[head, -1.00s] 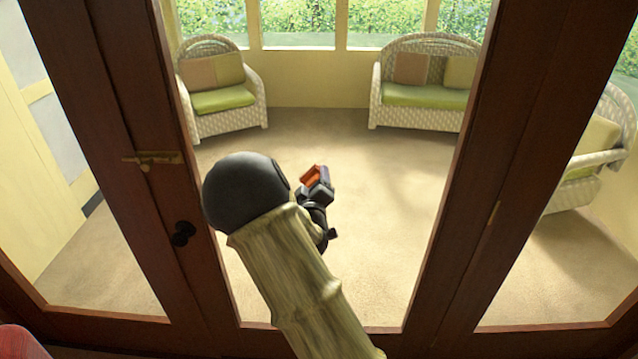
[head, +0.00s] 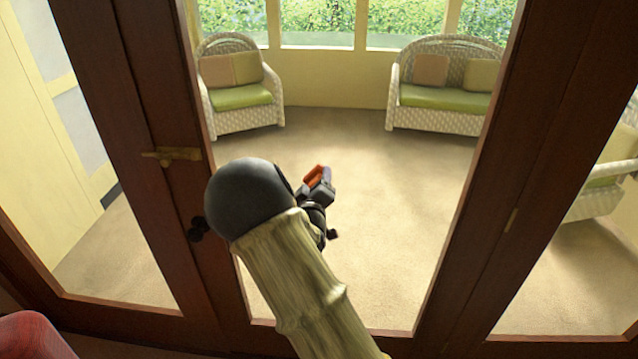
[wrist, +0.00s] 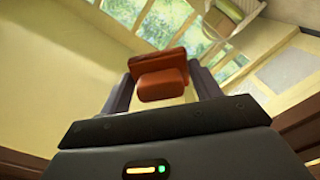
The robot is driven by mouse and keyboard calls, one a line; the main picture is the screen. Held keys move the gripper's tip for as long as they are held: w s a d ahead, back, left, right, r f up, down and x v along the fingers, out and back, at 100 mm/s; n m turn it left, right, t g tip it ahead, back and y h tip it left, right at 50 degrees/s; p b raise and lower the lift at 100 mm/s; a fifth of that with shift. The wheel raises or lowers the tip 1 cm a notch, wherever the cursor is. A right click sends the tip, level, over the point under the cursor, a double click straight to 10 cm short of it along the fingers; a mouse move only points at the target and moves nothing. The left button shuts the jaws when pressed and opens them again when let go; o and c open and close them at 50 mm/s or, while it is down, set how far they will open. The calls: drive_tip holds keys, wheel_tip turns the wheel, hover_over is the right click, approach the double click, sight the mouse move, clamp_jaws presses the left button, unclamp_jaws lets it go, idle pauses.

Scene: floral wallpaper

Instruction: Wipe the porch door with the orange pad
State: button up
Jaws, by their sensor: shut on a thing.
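The porch door is a dark wood-framed glass door (head: 165,110) with a brass handle (head: 172,155) on its left stile. My gripper (head: 319,180) is in front of the middle glass pane, a little left of its centre. It is shut on the orange pad (head: 314,173). In the wrist view the orange pad (wrist: 160,75) sits between the two dark fingers of my gripper (wrist: 162,88). I cannot tell whether the pad touches the glass. My arm hides the lower middle of the pane.
A dark round knob (head: 198,229) sits below the handle. Through the glass are a wicker armchair (head: 245,117), a wicker sofa (head: 440,117) and part of another wicker seat (head: 600,203). A red rounded object (head: 35,335) is at the lower left on my side.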

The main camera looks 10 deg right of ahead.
drive_tip(key=v, duration=0.6)
idle(0.5)
drive_tip(key=v, duration=0.3)
idle(0.4)
drive_tip(key=shift+f, duration=0.1)
idle(0.3)
